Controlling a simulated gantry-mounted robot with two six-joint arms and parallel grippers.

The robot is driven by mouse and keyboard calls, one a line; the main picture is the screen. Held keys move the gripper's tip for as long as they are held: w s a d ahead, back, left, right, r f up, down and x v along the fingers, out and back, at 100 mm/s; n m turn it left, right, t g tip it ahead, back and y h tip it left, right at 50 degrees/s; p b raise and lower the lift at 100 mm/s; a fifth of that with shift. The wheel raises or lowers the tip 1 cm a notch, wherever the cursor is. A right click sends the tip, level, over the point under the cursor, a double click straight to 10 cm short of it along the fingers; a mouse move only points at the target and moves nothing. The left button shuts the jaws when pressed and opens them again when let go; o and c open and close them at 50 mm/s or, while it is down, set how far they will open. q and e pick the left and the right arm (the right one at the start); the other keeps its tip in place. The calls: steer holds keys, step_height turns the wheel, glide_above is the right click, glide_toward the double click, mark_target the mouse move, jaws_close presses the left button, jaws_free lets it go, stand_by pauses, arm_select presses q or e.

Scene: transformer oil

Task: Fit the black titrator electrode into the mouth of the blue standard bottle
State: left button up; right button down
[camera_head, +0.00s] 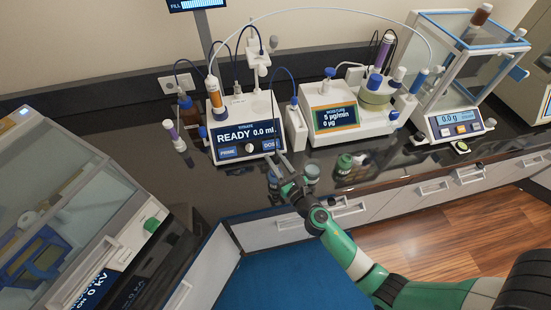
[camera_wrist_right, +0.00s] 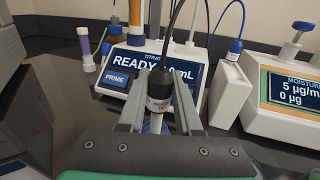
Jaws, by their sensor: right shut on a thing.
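My right gripper (camera_head: 279,160) reaches in over the front of the dark counter, before the titrator. In the right wrist view its two grey fingers (camera_wrist_right: 158,105) are shut on the black electrode (camera_wrist_right: 160,86), which has a white label and a cable rising from its top. The electrode looks roughly upright; its lower end is partly hidden by the gripper. My left gripper is not in view.
The titrator (camera_head: 240,126), reading READY, stands behind the gripper. A moisture meter (camera_head: 335,118) is to its right, and a green bottle (camera_head: 343,164) stands before that. A balance (camera_head: 459,124) is at the right. A purple-banded vial (camera_head: 174,137) stands left.

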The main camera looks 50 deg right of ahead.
steer(key=shift+f+b, duration=0.95)
steer(key=shift+f, duration=0.1)
steer(key=c, duration=0.5)
jaws_free()
steer(key=v, duration=1.1)
steer(key=shift+s+a+r+b, duration=0.1)
steer(key=shift+s+a+b, duration=0.05)
steer(key=shift+s+b, duration=0.15)
